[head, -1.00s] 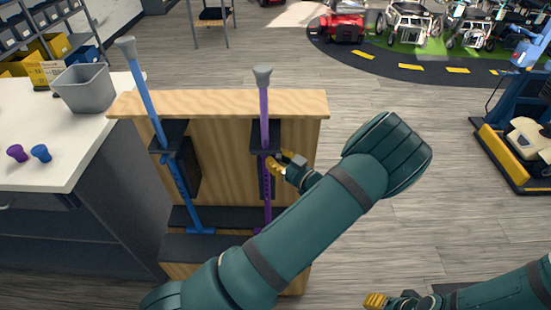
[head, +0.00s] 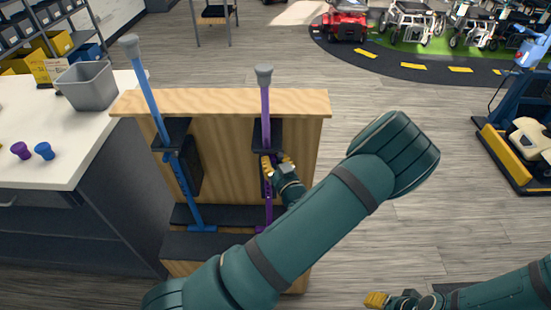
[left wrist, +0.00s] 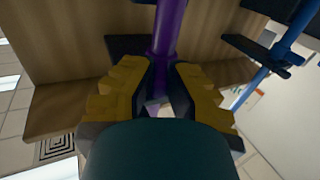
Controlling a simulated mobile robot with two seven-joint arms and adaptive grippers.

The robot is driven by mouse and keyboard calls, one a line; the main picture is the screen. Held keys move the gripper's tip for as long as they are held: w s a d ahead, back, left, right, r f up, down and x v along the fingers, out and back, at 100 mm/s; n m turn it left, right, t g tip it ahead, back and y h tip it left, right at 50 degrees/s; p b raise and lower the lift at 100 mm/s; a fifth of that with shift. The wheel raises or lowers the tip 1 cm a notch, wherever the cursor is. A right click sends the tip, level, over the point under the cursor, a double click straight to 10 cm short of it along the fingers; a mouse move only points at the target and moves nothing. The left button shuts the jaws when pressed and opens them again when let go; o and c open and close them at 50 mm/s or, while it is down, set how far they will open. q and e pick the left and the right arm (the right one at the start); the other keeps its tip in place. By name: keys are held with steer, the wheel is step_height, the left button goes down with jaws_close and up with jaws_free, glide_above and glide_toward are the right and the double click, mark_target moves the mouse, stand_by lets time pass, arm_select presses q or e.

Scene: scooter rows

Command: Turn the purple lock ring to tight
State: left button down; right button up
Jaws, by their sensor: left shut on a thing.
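The purple cane (head: 265,108) stands upright in a dark bracket (head: 260,135) on the wooden stand, with a grey top. In the left wrist view its purple shaft (left wrist: 170,28) runs down between the yellow fingers. My left gripper (head: 277,160) is just below the bracket, shut on the purple lock ring around the shaft. In the left wrist view the gripper (left wrist: 163,82) has one finger on each side of the shaft. The fingers mostly hide the ring, and I cannot make out its tightness. My right gripper (head: 377,299) is at the bottom edge, away from the stand; its opening is unclear.
A blue cane (head: 150,95) leans in the left bracket of the wooden stand (head: 222,102). A white-topped counter (head: 75,165) at left bears a grey bin (head: 88,88) and purple (head: 21,150) and blue (head: 44,150) pieces.

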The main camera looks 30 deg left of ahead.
arm_select(q)
steer(key=shift+s+a+m+t+h+b, duration=0.2)
steer(key=shift+a+m+t+h+b, duration=0.05)
steer(key=shift+m+t+h, duration=0.7)
steer(key=shift+s+a+m+t+h+b, duration=0.25)
steer(key=shift+m+t+h, duration=0.55)
steer(key=shift+t+h, duration=0.25)
steer(key=shift+s+a+m+t+h+b, duration=0.2)
steer(key=shift+m+t+h+b, duration=0.05)
steer(key=shift+m+t+h, duration=0.7)
steer(key=c, duration=0.9)
jaws_free()
steer(key=shift+c, duration=0.2)
